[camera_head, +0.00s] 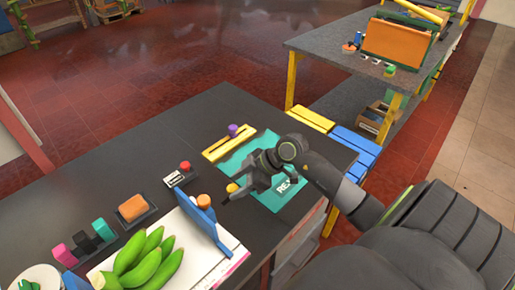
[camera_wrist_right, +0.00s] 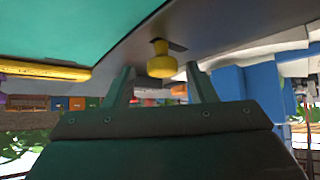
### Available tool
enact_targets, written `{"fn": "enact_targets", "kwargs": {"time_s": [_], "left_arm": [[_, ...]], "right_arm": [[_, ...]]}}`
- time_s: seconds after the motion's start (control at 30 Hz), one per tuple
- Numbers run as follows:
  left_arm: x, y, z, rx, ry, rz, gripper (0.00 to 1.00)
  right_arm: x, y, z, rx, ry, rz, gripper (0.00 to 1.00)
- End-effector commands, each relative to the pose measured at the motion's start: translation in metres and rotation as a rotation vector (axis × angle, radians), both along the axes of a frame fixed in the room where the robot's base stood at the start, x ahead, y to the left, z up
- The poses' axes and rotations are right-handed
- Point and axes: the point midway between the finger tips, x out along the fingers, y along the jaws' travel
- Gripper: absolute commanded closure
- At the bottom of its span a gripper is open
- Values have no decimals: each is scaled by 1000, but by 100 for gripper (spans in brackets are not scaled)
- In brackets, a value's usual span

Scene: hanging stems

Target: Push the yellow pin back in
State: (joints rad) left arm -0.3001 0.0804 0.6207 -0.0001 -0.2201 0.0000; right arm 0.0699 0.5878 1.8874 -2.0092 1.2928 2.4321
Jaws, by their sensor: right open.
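The yellow pin (camera_head: 232,187) has a round head and stands on the dark table, just left of the teal mat. In the right wrist view, which looks upside down, the yellow pin (camera_wrist_right: 162,62) shows its rounded head and a wider collar by a small dark base. My right gripper (camera_head: 238,190) is open, low over the table beside the pin. In the wrist view its two fingers lie either side of the pin's head in the picture. Whether they touch it I cannot tell. My left gripper is not in view.
A blue upright panel (camera_head: 205,222) with an orange knob (camera_head: 203,201) stands close left of the gripper. A yellow bar (camera_head: 228,143) with a purple knob lies behind, near the teal mat (camera_head: 285,200). Green bananas (camera_head: 148,262) lie at front left.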

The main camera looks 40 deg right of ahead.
Motion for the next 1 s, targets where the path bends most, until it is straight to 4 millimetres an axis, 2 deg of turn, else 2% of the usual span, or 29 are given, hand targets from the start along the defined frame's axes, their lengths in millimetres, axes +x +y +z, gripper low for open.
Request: {"fn": "enact_targets", "kwargs": {"time_s": [1.0], "left_arm": [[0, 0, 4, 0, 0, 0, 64]], "right_arm": [[-55, -73, 88, -6, 3, 0, 49]]}}
